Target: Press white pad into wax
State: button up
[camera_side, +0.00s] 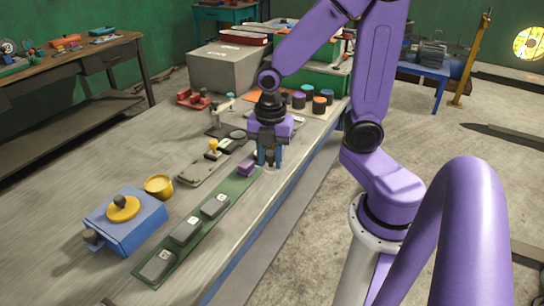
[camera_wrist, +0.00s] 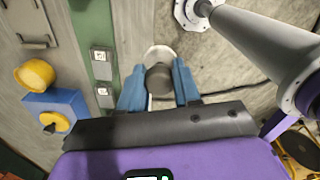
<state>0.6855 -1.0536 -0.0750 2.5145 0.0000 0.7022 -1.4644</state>
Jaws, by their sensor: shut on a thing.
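My gripper (camera_side: 268,158) is over the near long edge of the workbench, fingers down. In the wrist view its blue fingers (camera_wrist: 159,92) are shut on the dark knob of the white pad (camera_wrist: 158,52). The pad's pale round rim shows past the knob. In the side view the fingers mostly hide the pad. A yellow cup (camera_side: 159,187) stands left of my gripper, beside a blue box (camera_side: 140,232) with a yellow disc (camera_side: 123,208) and dark knob on top. I cannot tell which of these holds the wax. The cup also shows in the wrist view (camera_wrist: 35,75).
A green strip (camera_side: 225,193) with grey labelled blocks (camera_side: 186,231) and a purple block (camera_side: 246,168) runs along the bench. A grey plate (camera_side: 195,172) with a yellow-topped piece (camera_side: 213,147) lies beside it. Jars (camera_side: 319,104) and a grey box (camera_side: 226,67) stand farther back.

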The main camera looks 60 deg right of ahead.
jog(key=w+a+f, duration=0.1)
jog(key=w+a, duration=0.3)
jog(key=w, duration=0.6)
jog(key=w+a+f, duration=0.1)
jog(key=w+a, duration=0.3)
jog(key=w, duration=0.6)
jog(key=w+a+f, duration=0.1)
jog(key=w+a, duration=0.3)
jog(key=w, duration=0.7)
jog(key=shift+s+d+f, duration=0.15)
jog(key=shift+f, duration=1.3)
jog(key=shift+s+d+f, duration=0.1)
jog(key=shift+f, duration=1.35)
jog(key=shift+f, duration=0.55)
jog(key=shift+r, duration=0.15)
notch_tip(320, 180, up, 7)
